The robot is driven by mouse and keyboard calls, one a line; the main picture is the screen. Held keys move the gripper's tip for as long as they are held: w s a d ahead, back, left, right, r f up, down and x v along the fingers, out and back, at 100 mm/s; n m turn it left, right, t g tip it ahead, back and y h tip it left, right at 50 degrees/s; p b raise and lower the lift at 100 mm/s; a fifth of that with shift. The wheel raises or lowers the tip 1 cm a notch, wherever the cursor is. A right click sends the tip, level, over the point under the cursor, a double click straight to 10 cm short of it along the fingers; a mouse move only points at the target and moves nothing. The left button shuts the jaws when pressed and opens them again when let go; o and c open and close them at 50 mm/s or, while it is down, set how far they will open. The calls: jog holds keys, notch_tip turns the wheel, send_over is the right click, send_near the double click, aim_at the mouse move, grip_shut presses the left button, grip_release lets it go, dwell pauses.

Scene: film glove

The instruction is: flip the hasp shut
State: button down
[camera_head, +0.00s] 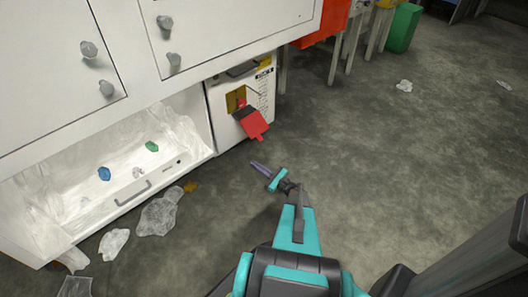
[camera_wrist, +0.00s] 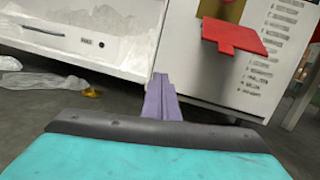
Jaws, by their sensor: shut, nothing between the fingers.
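The hasp is a red flap (camera_head: 252,122) hanging out at a slant from the front of a white box (camera_head: 232,128) in the head view. Its plate sits on a yellow-brown patch (camera_head: 236,99) on that box. In the wrist view the red flap (camera_wrist: 233,37) is at the upper right, sticking out from the box front. My gripper (camera_head: 258,167) is shut and empty, in front of and below the flap, apart from it. In the wrist view its purple fingers (camera_wrist: 161,98) are together, to the lower left of the flap.
An open white drawer (camera_head: 134,191) with blue and green bits inside lies left of the box. Crumpled clear film (camera_head: 159,213) lies on the floor before it. Cabinet doors with knobs (camera_head: 90,50) are above. Stool legs (camera_head: 335,62) stand behind right. The floor at right is mostly clear.

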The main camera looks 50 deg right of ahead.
jog(key=s+d+f+m+t+h+b, duration=0.1)
jog(key=s+d+m+h, duration=0.2)
jog(key=d, duration=0.5)
jog(key=shift+s+d+t+h, duration=0.35)
jog(key=shift+s+h, duration=0.1)
jog(key=shift+h, duration=0.15)
jog(key=shift+w, duration=0.1)
jog(key=a+b+x, duration=0.1)
jog(key=b+x, duration=0.2)
jog(key=x, duration=0.7)
jog(key=s+r, duration=0.1)
jog(key=s+r+b, duration=0.1)
jog(key=r, duration=0.1)
jog(key=shift+s+d, duration=0.25)
jog(key=shift+d, duration=0.15)
